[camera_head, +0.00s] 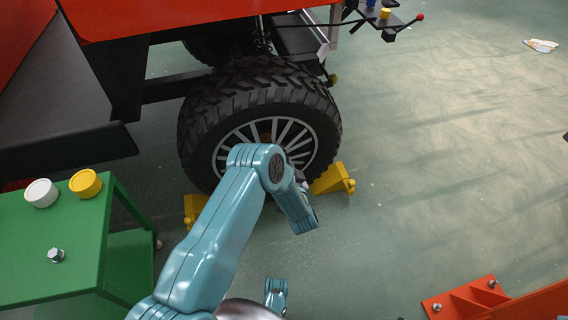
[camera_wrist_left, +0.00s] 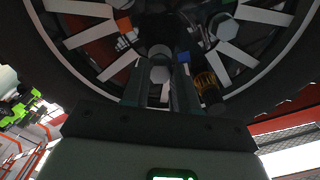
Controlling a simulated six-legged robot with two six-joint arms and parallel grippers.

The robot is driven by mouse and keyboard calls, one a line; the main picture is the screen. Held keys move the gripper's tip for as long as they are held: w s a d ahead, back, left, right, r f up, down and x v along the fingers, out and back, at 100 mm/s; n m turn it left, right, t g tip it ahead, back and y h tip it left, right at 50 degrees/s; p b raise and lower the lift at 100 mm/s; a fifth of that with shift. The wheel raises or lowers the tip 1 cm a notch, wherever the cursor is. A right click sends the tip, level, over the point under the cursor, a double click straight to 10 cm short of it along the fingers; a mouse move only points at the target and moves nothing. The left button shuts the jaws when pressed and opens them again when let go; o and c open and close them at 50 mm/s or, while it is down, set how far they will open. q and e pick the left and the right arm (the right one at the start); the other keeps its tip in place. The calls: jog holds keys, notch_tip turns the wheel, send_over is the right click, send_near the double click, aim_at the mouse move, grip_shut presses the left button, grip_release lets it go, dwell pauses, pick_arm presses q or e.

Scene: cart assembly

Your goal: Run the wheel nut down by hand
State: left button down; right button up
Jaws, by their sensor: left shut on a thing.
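The black-tyred wheel (camera_head: 215,95) with silver spokes stands upright under the red cart body (camera_head: 180,15). In the left wrist view its spokes (camera_wrist_left: 85,38) fan around a dark hub. My left gripper (camera_wrist_left: 160,80) is shut on a grey nut (camera_wrist_left: 160,73), held between its two dark fingers in front of the hub. I cannot tell how far the nut is on its thread. In the head view my left arm covers the lower wheel and hides the gripper's tips.
Yellow chocks (camera_head: 333,179) sit at the wheel's foot. A green table (camera_head: 40,285) at left carries a white tub (camera_head: 41,193), a yellow tub (camera_head: 85,183) and a loose metal bolt or nut (camera_head: 56,255). A red bracket (camera_head: 470,298) is at bottom right. The floor at right is mostly clear.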

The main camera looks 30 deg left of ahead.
pick_arm(q)
jog(key=shift+w+a, duration=0.3)
jog(key=shift+a, duration=0.05)
